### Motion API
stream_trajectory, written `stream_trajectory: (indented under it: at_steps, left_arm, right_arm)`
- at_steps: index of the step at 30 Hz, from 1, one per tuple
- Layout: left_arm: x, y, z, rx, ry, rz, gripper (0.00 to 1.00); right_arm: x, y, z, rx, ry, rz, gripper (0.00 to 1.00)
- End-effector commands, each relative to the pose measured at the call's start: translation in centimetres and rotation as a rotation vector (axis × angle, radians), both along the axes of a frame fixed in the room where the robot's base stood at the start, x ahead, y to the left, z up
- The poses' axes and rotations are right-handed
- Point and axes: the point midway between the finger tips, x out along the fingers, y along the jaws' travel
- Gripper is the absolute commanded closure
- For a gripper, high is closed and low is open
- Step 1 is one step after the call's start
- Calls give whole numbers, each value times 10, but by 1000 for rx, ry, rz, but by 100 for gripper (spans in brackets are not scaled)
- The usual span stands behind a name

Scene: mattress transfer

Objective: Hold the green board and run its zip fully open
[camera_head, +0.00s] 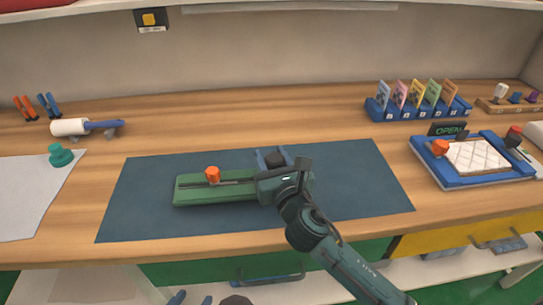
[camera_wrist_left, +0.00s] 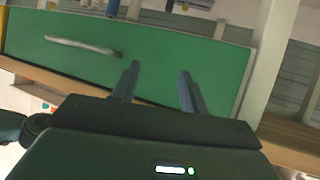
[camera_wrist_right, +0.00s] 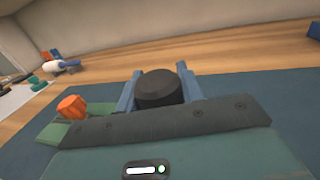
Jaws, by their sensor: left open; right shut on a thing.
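The green board (camera_head: 220,196) lies flat on the dark blue mat, its right part hidden under my right gripper (camera_head: 271,159). A zip line (camera_head: 237,182) runs lengthwise along the board. An orange knob (camera_head: 212,174) stands on this line towards the left; it also shows in the right wrist view (camera_wrist_right: 71,107). My right gripper is shut on a black knob (camera_wrist_right: 159,89) at the board's right end. My left gripper (camera_wrist_left: 158,70) is open and empty, facing a green cabinet front; it is not clearly seen in the head view.
The blue mat (camera_head: 365,185) has free room right of the board. A blue tray (camera_head: 448,180) with a white quilted pad stands at the right. A card rack (camera_head: 417,110) is behind. A grey sheet (camera_head: 30,205) and a teal knob (camera_head: 60,155) lie left.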

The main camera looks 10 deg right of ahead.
Motion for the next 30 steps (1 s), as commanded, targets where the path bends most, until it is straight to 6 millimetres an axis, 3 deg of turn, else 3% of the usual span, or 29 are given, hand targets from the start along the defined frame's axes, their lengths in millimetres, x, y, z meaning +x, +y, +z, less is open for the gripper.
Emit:
stream_trajectory:
  at_steps: [22,30]
  left_arm:
    - [0,-3,-12,-38,3,14,56]
    - [1,-2,-9,-39,0,15,56]
  right_arm:
    - [0,0,-22,2,-3,1,97]
    - [0,0,-21,3,-3,1,97]
